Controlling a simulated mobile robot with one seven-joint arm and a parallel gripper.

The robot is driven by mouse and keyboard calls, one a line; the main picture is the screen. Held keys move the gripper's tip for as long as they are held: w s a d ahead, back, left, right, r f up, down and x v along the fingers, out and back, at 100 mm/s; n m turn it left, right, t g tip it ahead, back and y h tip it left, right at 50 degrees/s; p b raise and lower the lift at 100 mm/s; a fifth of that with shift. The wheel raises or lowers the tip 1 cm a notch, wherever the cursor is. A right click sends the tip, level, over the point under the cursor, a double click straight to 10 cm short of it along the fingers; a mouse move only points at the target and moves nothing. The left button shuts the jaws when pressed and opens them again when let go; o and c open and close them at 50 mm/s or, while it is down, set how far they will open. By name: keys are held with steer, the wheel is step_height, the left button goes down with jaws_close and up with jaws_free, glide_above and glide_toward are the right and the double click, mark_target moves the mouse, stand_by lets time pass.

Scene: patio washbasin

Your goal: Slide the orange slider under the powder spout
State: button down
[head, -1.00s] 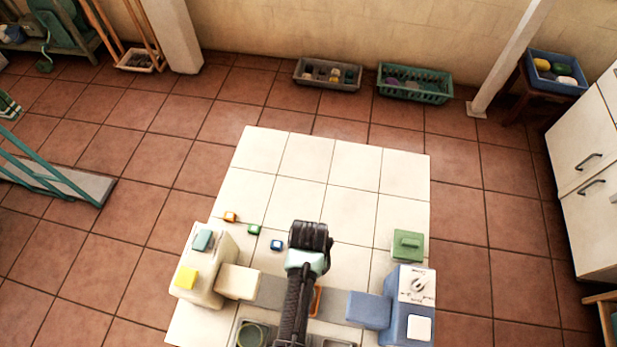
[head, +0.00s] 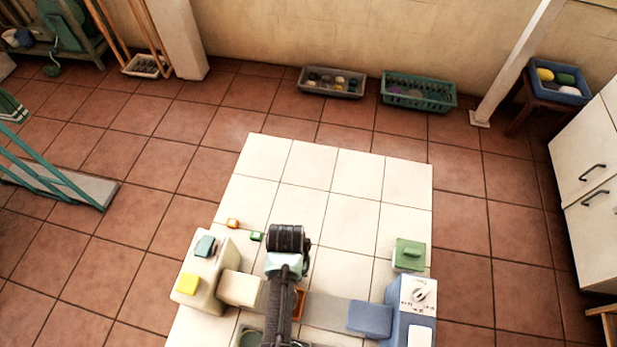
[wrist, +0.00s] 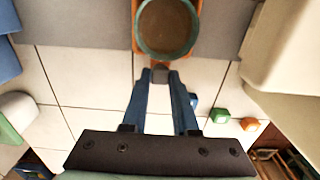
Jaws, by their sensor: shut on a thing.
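The orange slider (head: 299,304) sits on a grey track (head: 335,311) between two dispensers, mostly hidden by my arm in the head view. In the wrist view the slider (wrist: 136,30) carries a round teal-rimmed cup (wrist: 165,27) with a brown inside. My gripper (wrist: 160,72) is shut on the small grey handle at the slider's near end. The cream dispenser (head: 216,262) with its cream spout block (head: 241,289) is left of the slider. The blue dispenser (head: 407,315) with its blue spout block (head: 370,319) is to the right. No label shows which spout gives powder.
Small orange (head: 233,223) and green (head: 256,236) blocks lie on the white tiled table (head: 340,210) near the cream dispenser. A larger green block (head: 409,254) is beside the blue dispenser. A grey tray holding a green round item is at the front. The table's far part is clear.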

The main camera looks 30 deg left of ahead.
steer(key=a, duration=0.2)
steer(key=s+a, duration=0.1)
steer(key=a, duration=0.1)
steer(key=s+a, duration=0.1)
steer(key=a, duration=0.2)
steer(key=c, duration=0.7)
jaws_free()
steer(key=shift+a, duration=0.1)
step_height(320, 180, up, 13)
steer(key=shift+b, duration=0.35)
